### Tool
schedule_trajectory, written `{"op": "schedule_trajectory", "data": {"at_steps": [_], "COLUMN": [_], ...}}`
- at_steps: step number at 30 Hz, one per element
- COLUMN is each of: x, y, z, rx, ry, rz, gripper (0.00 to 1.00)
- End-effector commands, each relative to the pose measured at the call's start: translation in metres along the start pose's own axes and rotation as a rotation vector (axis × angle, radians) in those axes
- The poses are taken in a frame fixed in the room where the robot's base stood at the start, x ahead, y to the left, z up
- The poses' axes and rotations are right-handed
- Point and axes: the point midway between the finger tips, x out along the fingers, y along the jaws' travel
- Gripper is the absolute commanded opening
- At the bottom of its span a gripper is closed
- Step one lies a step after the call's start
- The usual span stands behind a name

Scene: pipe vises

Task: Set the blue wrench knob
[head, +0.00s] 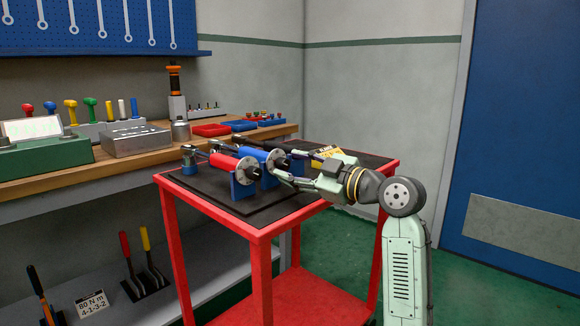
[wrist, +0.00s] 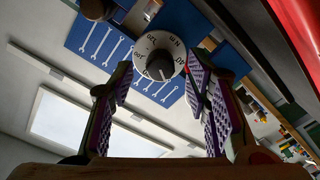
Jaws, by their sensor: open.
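The blue wrench (head: 252,154) lies on the cart between a red wrench (head: 226,164) and a dark one partly hidden by my arm. Its grey dial (head: 277,160) faces my gripper. In the wrist view a pale dial (wrist: 177,53) with dark lettering has a black knob (wrist: 159,68) at its centre; its letters are too small to read surely. My gripper (head: 289,166) is open at the blue wrench's dial end. In the wrist view its two purple-padded fingers stand on either side of the knob, with gaps visible, holding nothing.
The red cart (head: 262,233) has a dark mat (head: 205,189) on top. The red wrench's dial (head: 247,171) sits close to the left of my gripper. A wooden workbench (head: 90,172) with trays and coloured-handled tools stands behind. Floor is free right of the cart.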

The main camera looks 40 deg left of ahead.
Motion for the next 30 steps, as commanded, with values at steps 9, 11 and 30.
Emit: {"op": "schedule_trajectory", "data": {"at_steps": [9, 11, 30], "x": [-0.069, -0.079, -0.103], "y": [0.001, 0.000, 0.000], "z": [0.001, 0.001, 0.000], "rx": [-0.001, -0.001, 0.000], "ry": [-0.003, -0.003, -0.002], "rz": [0.004, 0.002, 0.000], "gripper": [0.44, 0.44, 0.44]}}
